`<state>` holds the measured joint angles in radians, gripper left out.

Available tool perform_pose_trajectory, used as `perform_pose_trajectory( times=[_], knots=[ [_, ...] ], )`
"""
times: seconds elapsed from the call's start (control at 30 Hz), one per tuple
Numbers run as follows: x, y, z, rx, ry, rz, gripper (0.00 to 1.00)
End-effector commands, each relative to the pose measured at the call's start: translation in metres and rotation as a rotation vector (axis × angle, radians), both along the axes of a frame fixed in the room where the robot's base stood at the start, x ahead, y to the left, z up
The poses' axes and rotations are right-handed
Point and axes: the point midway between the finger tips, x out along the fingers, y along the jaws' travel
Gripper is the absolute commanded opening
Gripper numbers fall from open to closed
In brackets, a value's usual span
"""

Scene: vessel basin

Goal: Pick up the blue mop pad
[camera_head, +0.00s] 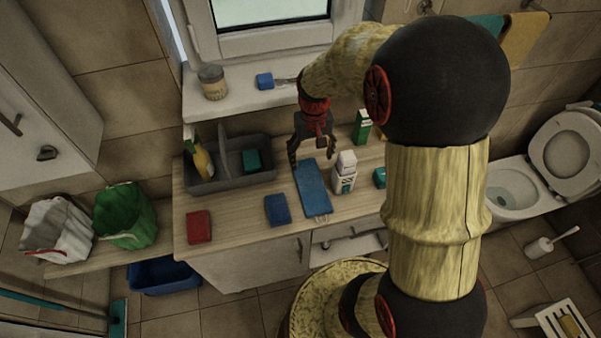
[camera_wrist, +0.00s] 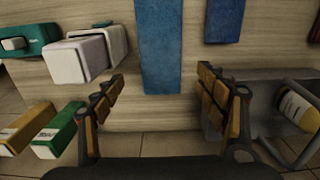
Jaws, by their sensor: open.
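The blue mop pad (camera_head: 312,189) is a long flat strip lying on the wooden counter, with its near end toward the counter's front edge. In the wrist view the mop pad (camera_wrist: 160,45) runs down from the top edge, in line with the gap between my fingers. My gripper (camera_head: 312,153) is open and empty, pointing down near the far end of the pad. In the wrist view my gripper (camera_wrist: 160,77) has a finger on either side of the pad's line. I cannot tell the exact height of the fingertips above the counter.
A grey caddy (camera_head: 228,180) with a spray bottle stands to the left. A green-and-white carton (camera_head: 362,127) stands behind.

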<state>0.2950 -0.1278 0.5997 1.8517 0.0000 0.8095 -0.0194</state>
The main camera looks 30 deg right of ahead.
Motion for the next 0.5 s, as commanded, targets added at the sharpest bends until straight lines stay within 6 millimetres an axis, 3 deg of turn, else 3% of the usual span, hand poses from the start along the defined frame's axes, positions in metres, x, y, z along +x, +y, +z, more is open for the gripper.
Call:
perform_pose_trajectory(
  times=[0.17,0.5],
  knots=[
    [0.000,-0.002,-0.013,0.003,0.012,-0.005,0.73],
    [-0.001,-0.002,-0.065,0.003,0.010,-0.004,0.73]
  ],
)
